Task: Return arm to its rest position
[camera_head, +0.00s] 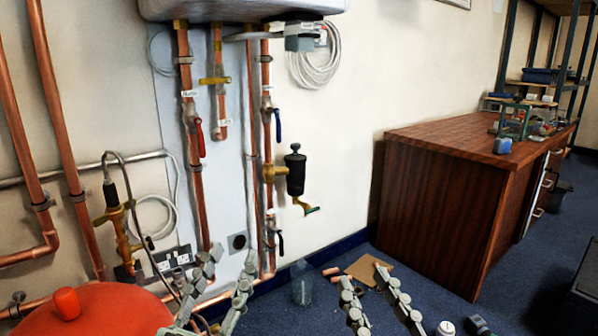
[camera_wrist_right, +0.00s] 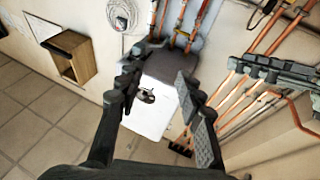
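My left gripper (camera_head: 231,258) is low in the head view, in front of the copper pipes (camera_head: 194,150). Its two fingers are spread with nothing between them. My right gripper (camera_head: 363,276) is further right, in front of the blue carpet. Its fingers are also apart and empty. In the right wrist view, the right gripper (camera_wrist_right: 158,82) shows two spread dark fingers with a white box (camera_wrist_right: 155,118) beyond them. Grey finger-like links, which may be my left gripper, show at the right of that view. Most of both arms is hidden in the head view.
A red tank (camera_head: 95,312) is at lower left. A black fitting with a brass tap (camera_head: 295,175), red and blue valve handles stand on the pipes. A wooden cabinet (camera_head: 425,205) is at right. A clear cup (camera_head: 301,282) and small items lie on the floor.

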